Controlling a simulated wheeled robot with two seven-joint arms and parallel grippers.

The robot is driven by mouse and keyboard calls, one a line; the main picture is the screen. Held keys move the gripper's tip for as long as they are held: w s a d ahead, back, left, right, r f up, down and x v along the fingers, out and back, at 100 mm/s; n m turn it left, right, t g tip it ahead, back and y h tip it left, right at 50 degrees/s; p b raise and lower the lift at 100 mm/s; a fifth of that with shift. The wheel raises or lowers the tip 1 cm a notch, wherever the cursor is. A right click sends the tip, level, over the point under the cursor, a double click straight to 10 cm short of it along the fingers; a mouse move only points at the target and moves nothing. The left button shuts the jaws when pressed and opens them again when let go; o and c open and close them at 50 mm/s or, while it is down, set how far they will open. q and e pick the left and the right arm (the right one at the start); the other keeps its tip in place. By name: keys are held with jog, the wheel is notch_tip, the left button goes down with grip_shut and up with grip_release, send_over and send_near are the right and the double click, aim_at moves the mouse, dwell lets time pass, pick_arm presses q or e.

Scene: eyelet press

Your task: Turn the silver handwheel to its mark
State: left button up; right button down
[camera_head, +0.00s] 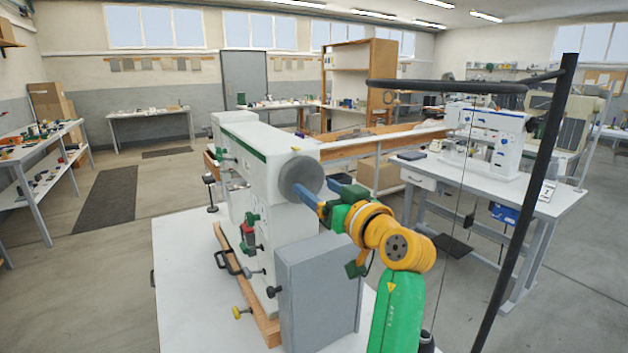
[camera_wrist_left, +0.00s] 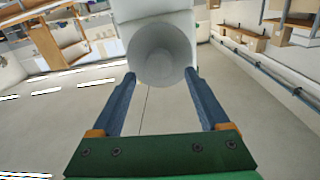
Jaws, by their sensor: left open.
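The silver handwheel (camera_head: 300,175) is a round grey disc on the near end of the white press's upper arm (camera_head: 262,143). In the left wrist view the handwheel (camera_wrist_left: 160,52) faces me as a grey cone-like disc just beyond the fingertips. My left gripper (camera_head: 315,184) is open, with its blue fingers pointing at the wheel. In the left wrist view the open fingers (camera_wrist_left: 160,76) reach the wheel's lower left and lower right edges. I cannot tell whether they touch it. No mark is readable on the wheel. My right gripper is not in view.
A grey box (camera_head: 318,295) stands on the white table (camera_head: 180,270) below the wheel, close to my arm. Several knobs and black handles sit along the press's side. A black post (camera_head: 530,190) with a horizontal bar rises at right. Another sewing machine (camera_head: 485,140) stands behind.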

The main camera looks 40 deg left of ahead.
pick_arm(q)
jog(key=shift+x, duration=1.1)
jog(key=shift+a+f, duration=0.15)
jog(key=shift+f, duration=0.05)
jog(key=shift+d+r, duration=0.1)
jog(key=shift+d, duration=0.15)
jog(key=c, duration=0.6)
grip_shut()
jog(key=shift+f+n+b, duration=0.25)
jog(key=shift+n+b, duration=0.35)
jog(key=shift+b, duration=0.35)
jog(key=n+b, duration=0.2)
jog(key=shift+b, duration=0.35)
jog(key=n+b, duration=0.2)
jog(key=n, duration=0.1)
jog(key=shift+s+n, duration=0.1)
jog(key=shift+n, duration=0.2)
jog(key=shift+r+n+b, duration=0.15)
jog(key=shift+n+b, duration=0.6)
jog(key=shift+n, duration=0.75)
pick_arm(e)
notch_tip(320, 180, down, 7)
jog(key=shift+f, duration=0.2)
